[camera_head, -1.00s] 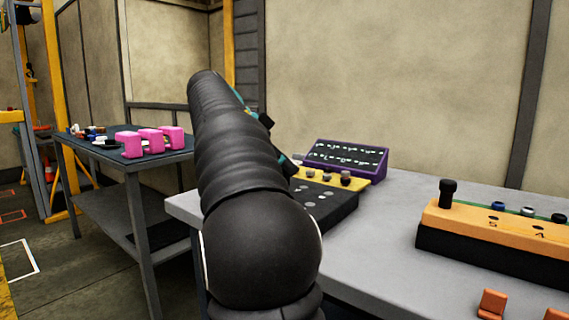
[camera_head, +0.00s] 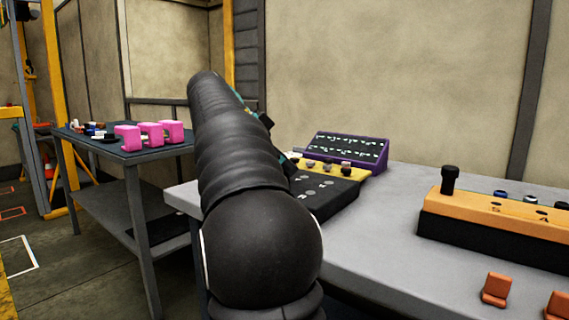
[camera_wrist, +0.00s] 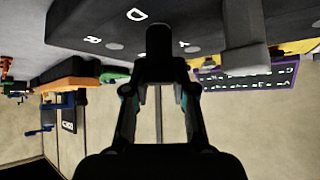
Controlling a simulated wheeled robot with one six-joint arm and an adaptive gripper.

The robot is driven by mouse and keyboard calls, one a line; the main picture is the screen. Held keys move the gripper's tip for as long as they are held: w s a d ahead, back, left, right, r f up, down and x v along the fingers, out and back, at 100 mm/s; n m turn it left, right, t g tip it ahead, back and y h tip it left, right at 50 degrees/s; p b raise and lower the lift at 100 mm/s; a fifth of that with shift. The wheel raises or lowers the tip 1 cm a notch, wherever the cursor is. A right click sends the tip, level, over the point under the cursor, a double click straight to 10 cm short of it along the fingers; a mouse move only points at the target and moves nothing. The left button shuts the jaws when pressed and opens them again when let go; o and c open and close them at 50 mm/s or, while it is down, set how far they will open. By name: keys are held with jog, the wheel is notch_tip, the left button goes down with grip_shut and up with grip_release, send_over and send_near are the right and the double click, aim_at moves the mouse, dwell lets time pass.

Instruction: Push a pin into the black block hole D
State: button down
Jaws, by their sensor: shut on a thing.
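The black block (camera_head: 338,198) lies on the grey table, partly hidden behind my arm, with pale round holes and white letters on top. In the wrist view the black block (camera_wrist: 75,18) is upside down along the top, and a letter D shows on it. My gripper (camera_wrist: 160,72) is shut on a black pin (camera_wrist: 160,40) held in front of the block's top face. I cannot tell whether the pin touches the block or sits in a hole. The head view hides my gripper behind my arm.
A yellow strip with grey knobs (camera_head: 347,173) and a purple panel (camera_head: 372,146) stand behind the block. An orange-topped block (camera_head: 478,208) with a black peg (camera_head: 450,181) stands at right. Pink blocks (camera_head: 152,132) stand on the left table. The grey table's middle is clear.

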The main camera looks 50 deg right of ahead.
jog(key=c, duration=0.9)
grip_release()
jog(key=shift+o, duration=0.2)
jog(key=v, duration=0.7)
jog(key=shift+a, duration=0.15)
jog(key=shift+w+r, duration=0.1)
jog(key=s+a+f+n+t+y, duration=0.2)
jog(key=s+a+f+n+t, duration=0.1)
jog(key=a+f+n, duration=0.5)
jog(key=s+a+f+n+t+y, duration=0.3)
jog(key=s+a+f+n, duration=0.3)
jog(key=a+f, duration=0.6)
jog(key=s+a+f+n+t+y, duration=0.2)
jog(key=s+a+f+n+t, duration=0.2)
jog(key=a+f+n, duration=0.5)
jog(key=shift+s+a+f+n+y, duration=0.3)
jog(key=shift+s+a+f, duration=0.15)
jog(key=shift+f, duration=0.5)
